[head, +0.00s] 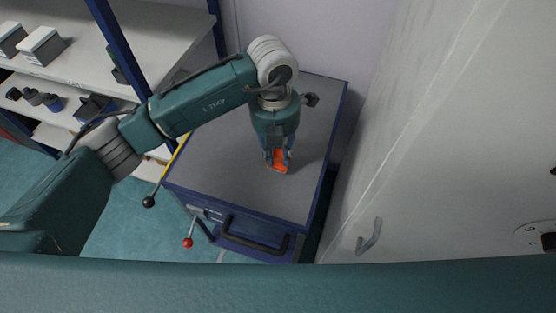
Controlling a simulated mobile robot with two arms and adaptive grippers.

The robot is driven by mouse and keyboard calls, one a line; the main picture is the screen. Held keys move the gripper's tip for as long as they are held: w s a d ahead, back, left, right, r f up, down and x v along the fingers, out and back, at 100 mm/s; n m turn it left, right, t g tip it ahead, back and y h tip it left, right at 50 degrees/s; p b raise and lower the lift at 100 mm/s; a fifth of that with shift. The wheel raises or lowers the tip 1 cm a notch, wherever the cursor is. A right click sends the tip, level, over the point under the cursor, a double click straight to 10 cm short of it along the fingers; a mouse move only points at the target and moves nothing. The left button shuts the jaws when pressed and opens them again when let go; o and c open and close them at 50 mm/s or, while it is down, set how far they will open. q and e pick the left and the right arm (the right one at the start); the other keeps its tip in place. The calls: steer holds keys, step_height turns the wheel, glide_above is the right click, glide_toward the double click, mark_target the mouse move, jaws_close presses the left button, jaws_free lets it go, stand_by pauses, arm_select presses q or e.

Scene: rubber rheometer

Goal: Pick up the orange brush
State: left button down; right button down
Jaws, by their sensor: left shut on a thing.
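The orange brush (279,161) is on the grey top of a blue cabinet, in the middle of the head view. My left gripper (277,165) points down over the cabinet top and is shut on the brush, with its fingers on either side of the orange part. The gripper hides much of the brush. I cannot tell whether the brush still touches the surface. My right gripper is not in view.
The blue cabinet's grey top (220,170) is mostly clear. A small dark object (311,99) lies near its back edge. Levers with a black knob (149,202) and a red knob (188,243) stick out in front. Shelves (90,65) stand left, a pale wall panel (430,130) right.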

mark_target(278, 152)
arm_select(q)
step_height(278, 152, up, 16)
steer(key=b, duration=0.2)
steer(key=shift+b, duration=0.4)
